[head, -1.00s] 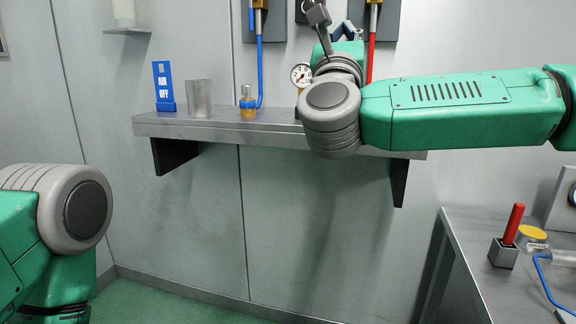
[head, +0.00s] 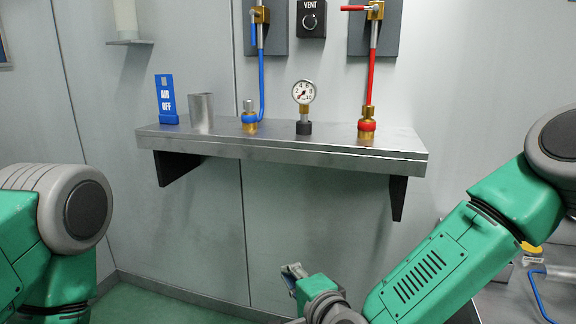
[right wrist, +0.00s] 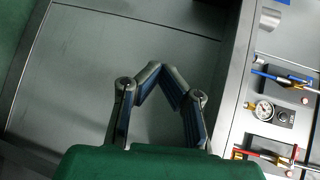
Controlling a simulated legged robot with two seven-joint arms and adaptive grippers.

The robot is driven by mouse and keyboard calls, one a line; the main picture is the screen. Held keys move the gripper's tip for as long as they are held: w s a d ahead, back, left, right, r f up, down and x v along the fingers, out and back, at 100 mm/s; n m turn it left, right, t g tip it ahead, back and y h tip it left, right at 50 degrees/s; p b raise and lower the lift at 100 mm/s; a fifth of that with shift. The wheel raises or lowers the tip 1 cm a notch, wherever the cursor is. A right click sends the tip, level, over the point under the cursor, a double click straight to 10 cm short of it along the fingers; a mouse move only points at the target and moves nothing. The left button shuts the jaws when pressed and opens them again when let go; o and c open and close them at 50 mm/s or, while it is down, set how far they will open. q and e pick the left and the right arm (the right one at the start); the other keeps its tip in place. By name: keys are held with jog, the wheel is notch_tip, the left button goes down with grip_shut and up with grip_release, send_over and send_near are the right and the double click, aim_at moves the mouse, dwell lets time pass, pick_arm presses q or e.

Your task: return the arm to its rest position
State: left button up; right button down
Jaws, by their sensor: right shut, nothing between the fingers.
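My right arm (head: 430,265) comes in from the right in the head view, bent low in front of the shelf. Its gripper (head: 292,272) is below the shelf and apart from it. In the right wrist view the two fingers of the right gripper (right wrist: 161,70) meet at their tips, shut with nothing between them. My left arm (head: 50,235) is at the lower left of the head view; its gripper is out of the picture.
A wall shelf (head: 290,146) holds a blue AIR OFF sign (head: 166,98), a metal cup (head: 201,112), a blue-ringed fitting (head: 249,120), a gauge (head: 304,93) and a red-ringed fitting (head: 366,124). Blue and red hoses hang above. A bench is at right, partly hidden by my arm.

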jog(key=s+d+f+n+g+h+p, duration=0.1)
jog(key=s+d+f+n+g, duration=0.3)
jog(key=s+d+f, duration=0.35)
jog(key=s+d+f+n+g+h+p, duration=0.1)
jog(key=s+d+f+n+g+h, duration=0.2)
jog(key=s+f, duration=0.65)
jog(key=s+d+f+n+g+h+p, duration=0.2)
jog(key=s+d+n+g, duration=0.4)
jog(key=s+d, duration=1)
jog(key=shift+s+d+f+n+h, duration=0.3)
jog(key=shift+d+f+h, duration=0.2)
jog(key=shift+d+f, duration=0.25)
jog(key=shift+w+a, duration=0.1)
jog(key=shift+w, duration=0.05)
